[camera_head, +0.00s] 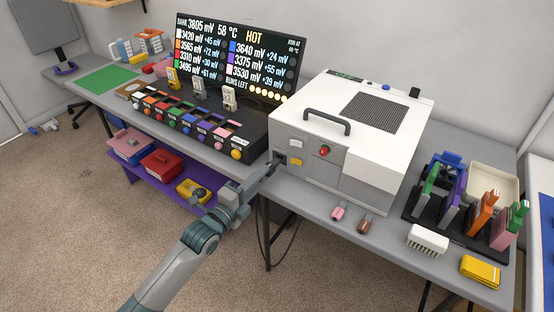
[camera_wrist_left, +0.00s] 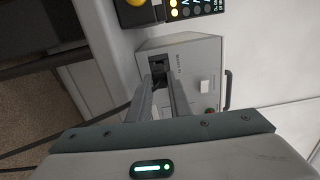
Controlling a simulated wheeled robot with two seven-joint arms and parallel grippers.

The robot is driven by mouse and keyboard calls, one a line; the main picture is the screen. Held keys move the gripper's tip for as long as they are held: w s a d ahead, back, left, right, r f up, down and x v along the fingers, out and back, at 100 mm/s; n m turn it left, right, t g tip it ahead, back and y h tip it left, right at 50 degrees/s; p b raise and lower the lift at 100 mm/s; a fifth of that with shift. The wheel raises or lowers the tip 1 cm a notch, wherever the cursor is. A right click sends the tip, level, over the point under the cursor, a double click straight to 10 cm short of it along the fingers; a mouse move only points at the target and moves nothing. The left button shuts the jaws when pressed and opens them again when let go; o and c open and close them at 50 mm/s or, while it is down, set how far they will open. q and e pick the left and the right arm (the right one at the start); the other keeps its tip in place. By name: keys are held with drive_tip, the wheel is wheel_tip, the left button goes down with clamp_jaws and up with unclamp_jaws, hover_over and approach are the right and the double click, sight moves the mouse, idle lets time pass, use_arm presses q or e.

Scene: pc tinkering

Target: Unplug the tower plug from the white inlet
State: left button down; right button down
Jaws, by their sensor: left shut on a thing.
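The white tower (camera_head: 370,152) stands on the grey bench with a dark handle on top and a grey front panel. The black inlet area (camera_head: 281,158) is at the lower left of that panel. My left gripper (camera_head: 272,168) reaches up to it from the front and is shut on the dark plug. In the left wrist view the fingers (camera_wrist_left: 163,92) close around the dark plug (camera_wrist_left: 157,70) at the panel. How far the plug sits in the inlet cannot be told. My right gripper is not in view.
A colored module rack (camera_head: 190,125) and a lit display (camera_head: 240,55) stand left of the tower. A pink and a brown plug (camera_head: 352,218) lie in front of it. A black rack of colored cards (camera_head: 460,215) and a white brush (camera_head: 428,240) are at right. A cable hangs below the bench.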

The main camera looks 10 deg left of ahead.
use_arm(q)
drive_tip(key=shift+p+v, duration=0.35)
drive_tip(key=shift+v, duration=0.65)
drive_tip(key=s+a+r+p, duration=0.2)
drive_tip(key=s+r+p, duration=0.1)
drive_tip(key=s+p, duration=0.2)
drive_tip(key=shift+s, duration=0.3)
drive_tip(key=shift+r, duration=0.15)
idle(0.3)
